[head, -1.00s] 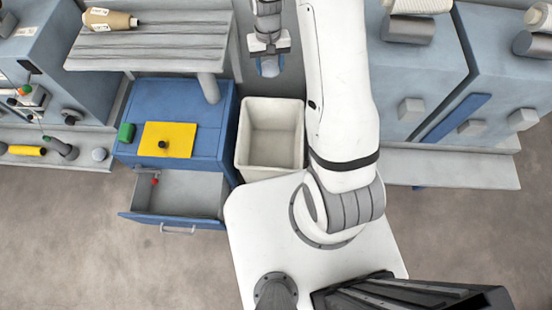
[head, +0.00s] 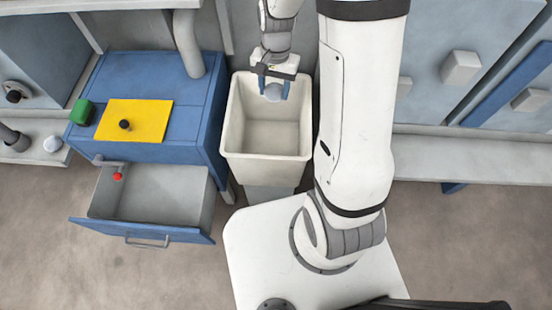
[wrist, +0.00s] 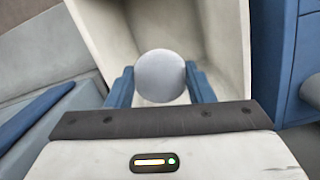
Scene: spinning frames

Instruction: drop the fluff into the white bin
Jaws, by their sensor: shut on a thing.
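The fluff (head: 273,92) is a small round grey-white ball. It also shows in the wrist view (wrist: 160,76), held between two blue fingers. My gripper (head: 273,90) is shut on the fluff, at the back part of the white bin's opening in the head view. The white bin (head: 266,168) is an open, tapered box beside the blue cabinet, and the part of its inside that shows looks empty. In the wrist view the bin's pale walls (wrist: 222,40) lie behind and around the fluff.
Grey machine frames (head: 470,100) stand at the right.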

